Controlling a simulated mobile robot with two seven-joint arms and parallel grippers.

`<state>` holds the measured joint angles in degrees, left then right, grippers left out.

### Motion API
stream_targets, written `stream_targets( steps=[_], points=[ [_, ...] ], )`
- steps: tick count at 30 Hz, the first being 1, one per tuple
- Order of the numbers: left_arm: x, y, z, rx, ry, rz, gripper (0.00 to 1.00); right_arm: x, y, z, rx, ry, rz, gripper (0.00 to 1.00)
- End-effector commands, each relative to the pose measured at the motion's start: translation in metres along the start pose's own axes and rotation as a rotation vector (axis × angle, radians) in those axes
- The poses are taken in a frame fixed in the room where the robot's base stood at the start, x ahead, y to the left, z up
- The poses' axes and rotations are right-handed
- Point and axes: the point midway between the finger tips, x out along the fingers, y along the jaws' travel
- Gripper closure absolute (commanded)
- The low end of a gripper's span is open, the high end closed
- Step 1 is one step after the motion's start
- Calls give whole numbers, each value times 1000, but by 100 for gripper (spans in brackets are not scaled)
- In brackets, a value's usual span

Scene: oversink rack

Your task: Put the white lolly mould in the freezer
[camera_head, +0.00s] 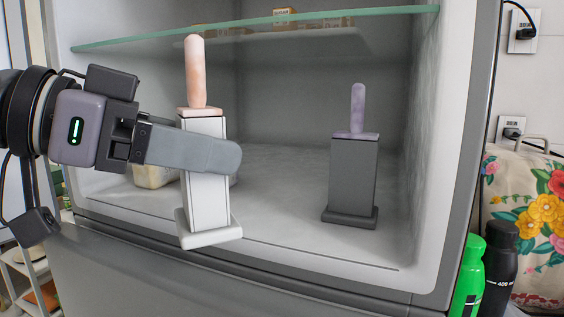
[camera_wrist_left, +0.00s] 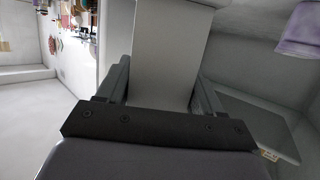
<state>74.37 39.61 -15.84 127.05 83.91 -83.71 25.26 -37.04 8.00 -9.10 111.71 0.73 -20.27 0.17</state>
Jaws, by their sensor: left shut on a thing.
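The white lolly mould (camera_head: 208,215) is upright, slightly tilted, with an orange-pink stick-shaped top, at the freezer's front opening. In the left wrist view the mould's pale side (camera_wrist_left: 165,60) lies between both fingers. The mould's base overlaps the front edge of the freezer floor (camera_head: 290,235); I cannot tell whether it touches. The freezer (camera_head: 425,150) is open. My right gripper is not in view.
A dark grey mould (camera_head: 352,178) with a purple top stands on the freezer floor at the right. A glass shelf (camera_head: 380,13) spans above, with small boxes. Floor between the moulds is clear.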

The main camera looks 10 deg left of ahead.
Motion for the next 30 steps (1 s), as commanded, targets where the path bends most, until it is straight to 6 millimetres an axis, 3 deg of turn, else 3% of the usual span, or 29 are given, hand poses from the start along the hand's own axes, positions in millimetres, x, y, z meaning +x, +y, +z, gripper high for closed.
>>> stream_targets(
  steps=[21,30],
  points=[
    [112,-102,-37,-4,-1,1,66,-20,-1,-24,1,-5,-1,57],
    [129,-116,-36,-1,0,0,66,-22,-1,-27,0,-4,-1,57]
  ],
)
